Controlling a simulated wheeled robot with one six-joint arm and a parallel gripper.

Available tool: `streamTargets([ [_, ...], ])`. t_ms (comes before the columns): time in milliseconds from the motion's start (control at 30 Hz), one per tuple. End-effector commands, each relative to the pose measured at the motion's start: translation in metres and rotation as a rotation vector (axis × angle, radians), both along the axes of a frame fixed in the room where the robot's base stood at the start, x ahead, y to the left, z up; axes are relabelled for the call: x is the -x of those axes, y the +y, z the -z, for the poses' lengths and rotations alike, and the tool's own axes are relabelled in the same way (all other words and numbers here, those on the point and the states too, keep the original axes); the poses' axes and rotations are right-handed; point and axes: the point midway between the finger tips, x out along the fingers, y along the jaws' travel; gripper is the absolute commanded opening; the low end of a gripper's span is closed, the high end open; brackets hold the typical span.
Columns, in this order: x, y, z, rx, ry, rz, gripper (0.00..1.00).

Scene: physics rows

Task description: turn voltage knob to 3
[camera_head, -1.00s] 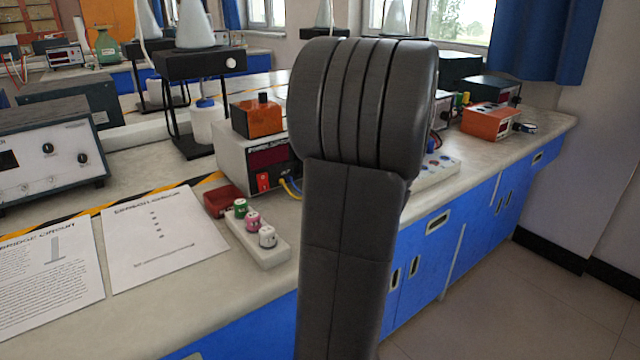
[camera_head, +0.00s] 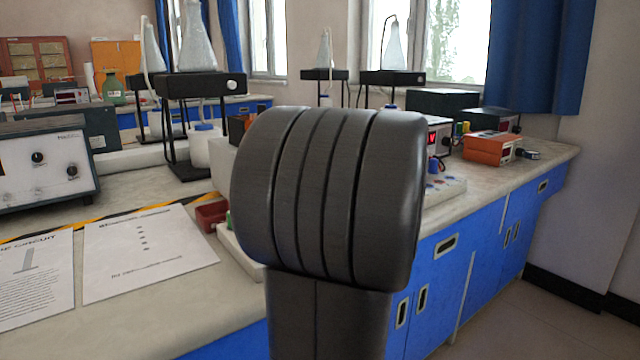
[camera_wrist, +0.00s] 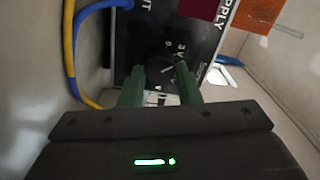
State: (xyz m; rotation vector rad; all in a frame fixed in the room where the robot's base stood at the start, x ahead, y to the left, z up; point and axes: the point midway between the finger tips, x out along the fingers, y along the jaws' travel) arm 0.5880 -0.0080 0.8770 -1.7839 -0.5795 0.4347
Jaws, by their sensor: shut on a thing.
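In the wrist view, the dark front panel (camera_wrist: 128,30) of a power supply shows at a slant, with white lettering. The black round voltage knob (camera_wrist: 160,70) sits low on it, with small numbers around it. My gripper (camera_wrist: 159,76) has its two green fingers on either side of the knob and is shut on it. The knob's pointer and exact setting are too dim to read. In the head view, my arm link hides my gripper, the knob and most of the power supply, whose pale side (camera_head: 222,160) shows at the left.
Blue and yellow cables (camera_wrist: 70,45) run beside the panel in the wrist view. In the head view, a red box (camera_head: 210,215) and printed sheets (camera_head: 150,250) lie on the bench. Another meter (camera_head: 45,170) stands at the left. An orange unit (camera_head: 493,147) stands at the right.

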Motion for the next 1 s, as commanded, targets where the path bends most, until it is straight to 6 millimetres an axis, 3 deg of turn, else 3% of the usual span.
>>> streamTargets([
  [333, 0.0, 0.001, 0.001, 0.002, 0.002, -0.002, 0.07],
  [367, 0.0, 0.001, 0.001, 0.002, 0.002, -0.002, 0.36],
  [433, 0.0, 0.001, 0.001, 0.001, 0.001, -0.002, 0.5],
  [467, 0.0, 0.0, 0.001, 0.001, 0.001, -0.002, 0.52],
  [767, 0.001, -0.001, 0.0, 0.001, 0.001, -0.001, 0.52],
  [1000, 0.024, -0.018, -0.001, 0.001, 0.001, 0.003, 0.52],
])
